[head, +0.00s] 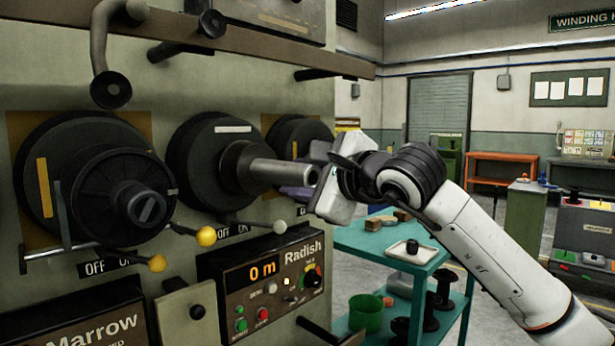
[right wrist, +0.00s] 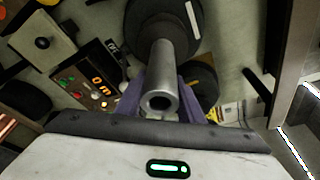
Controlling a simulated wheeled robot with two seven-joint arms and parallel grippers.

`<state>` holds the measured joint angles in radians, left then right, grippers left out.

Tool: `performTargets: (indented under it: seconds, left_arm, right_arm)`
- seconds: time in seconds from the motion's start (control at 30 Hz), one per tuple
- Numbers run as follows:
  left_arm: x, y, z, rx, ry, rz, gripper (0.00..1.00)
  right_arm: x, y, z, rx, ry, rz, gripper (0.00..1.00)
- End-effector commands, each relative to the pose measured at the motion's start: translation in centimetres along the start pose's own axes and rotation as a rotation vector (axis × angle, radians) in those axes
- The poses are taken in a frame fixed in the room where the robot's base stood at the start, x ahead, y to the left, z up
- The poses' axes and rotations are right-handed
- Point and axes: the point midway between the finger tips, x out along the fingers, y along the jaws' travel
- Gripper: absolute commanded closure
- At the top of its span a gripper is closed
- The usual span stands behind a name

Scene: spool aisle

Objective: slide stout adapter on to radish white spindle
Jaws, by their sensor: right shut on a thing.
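The Radish spindle with the white mark (head: 233,129) has a dark round disc and hub in the middle of the head view; its disc also shows in the right wrist view (right wrist: 150,15). A grey hollow tube, seemingly the stout adapter (head: 278,172), points straight out from the hub. Its open end (right wrist: 160,102) faces the right wrist camera. My right gripper (head: 312,180) is shut on this tube near its outer end, with a purple finger on each side. I cannot tell how far the tube is around the spindle. My left gripper is out of view.
A black spool (head: 120,200) sits on the machine at left. Levers with yellow knobs (head: 206,236) and a grey knob stick out below the spindles. The Radish panel (head: 268,275) reads 0 m. A teal cart (head: 375,241) stands right, below my arm.

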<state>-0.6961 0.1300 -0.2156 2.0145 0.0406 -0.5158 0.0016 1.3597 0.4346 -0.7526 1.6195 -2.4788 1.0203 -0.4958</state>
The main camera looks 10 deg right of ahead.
Motion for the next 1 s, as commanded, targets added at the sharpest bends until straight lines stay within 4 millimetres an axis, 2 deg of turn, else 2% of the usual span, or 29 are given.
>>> performTargets:
  seconds: [0.33,0.63,0.67,0.77,0.8,1.0]
  left_arm:
    - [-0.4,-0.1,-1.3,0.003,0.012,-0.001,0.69]
    - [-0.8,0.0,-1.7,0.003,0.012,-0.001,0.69]
    - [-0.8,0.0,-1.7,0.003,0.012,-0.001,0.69]
    - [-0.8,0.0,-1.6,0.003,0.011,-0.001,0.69]
    - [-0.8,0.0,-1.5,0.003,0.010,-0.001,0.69]
    - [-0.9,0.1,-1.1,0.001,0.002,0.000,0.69]
  right_arm:
    - [2.4,-0.2,0.9,-0.001,-0.003,-0.001,0.97]
    - [4.2,-0.2,1.4,-0.001,-0.003,-0.002,0.97]
    - [4.3,-0.1,1.3,-0.001,-0.003,-0.002,0.64]
    - [4.2,-0.1,1.3,-0.001,-0.003,-0.002,0.47]
    - [4.2,-0.1,1.3,-0.001,-0.002,-0.002,0.44]
    - [4.2,0.0,1.2,-0.001,-0.001,-0.001,0.44]
